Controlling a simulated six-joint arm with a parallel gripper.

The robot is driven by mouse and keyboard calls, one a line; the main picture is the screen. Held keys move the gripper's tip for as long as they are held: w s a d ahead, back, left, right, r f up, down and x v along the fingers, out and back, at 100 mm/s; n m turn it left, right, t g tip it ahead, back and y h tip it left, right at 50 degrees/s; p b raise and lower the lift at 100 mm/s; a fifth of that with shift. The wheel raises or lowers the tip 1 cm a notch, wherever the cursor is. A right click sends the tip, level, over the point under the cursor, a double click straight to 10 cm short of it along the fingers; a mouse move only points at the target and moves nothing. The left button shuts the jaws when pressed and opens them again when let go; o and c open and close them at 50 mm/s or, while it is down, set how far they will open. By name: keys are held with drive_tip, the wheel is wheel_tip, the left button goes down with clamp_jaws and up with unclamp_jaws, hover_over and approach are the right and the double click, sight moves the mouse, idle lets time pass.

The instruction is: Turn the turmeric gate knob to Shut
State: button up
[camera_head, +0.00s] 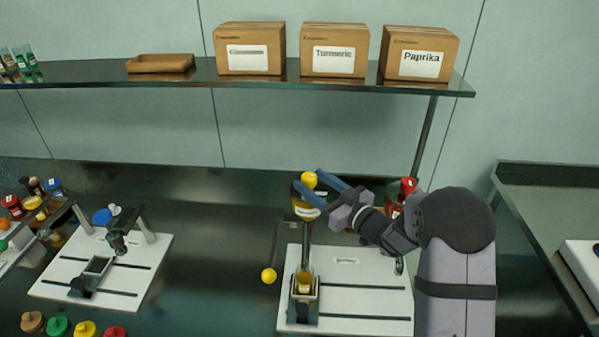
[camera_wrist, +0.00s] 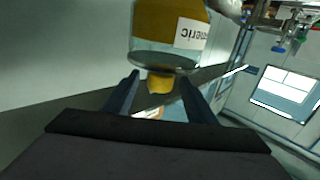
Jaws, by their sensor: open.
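The turmeric jar (camera_head: 305,210) hangs on a post above a white base board, with yellow powder inside. In the wrist view the jar (camera_wrist: 171,28) fills the top, its label upside down and partly cut off. A yellow knob (camera_head: 309,179) shows at the jar in the head view. My gripper (camera_head: 307,180) is open, with its blue fingers on either side of this knob. In the wrist view a yellow knob (camera_wrist: 160,83) sits between the two open fingertips (camera_wrist: 160,80), with a gap at each side. I cannot read the gate's Shut marking.
A cup of yellow powder (camera_head: 304,284) stands below the jar on the white board (camera_head: 364,300). Another yellow ball-shaped knob (camera_head: 269,276) is left of it. A red-topped jar (camera_head: 408,187) stands behind my arm. A second station (camera_head: 105,265) is at left. Boxes (camera_head: 333,49) line the shelf.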

drive_tip(key=shift+p+x, duration=1.1)
drive_tip(key=shift+x, duration=1.9)
drive_tip(key=c, duration=1)
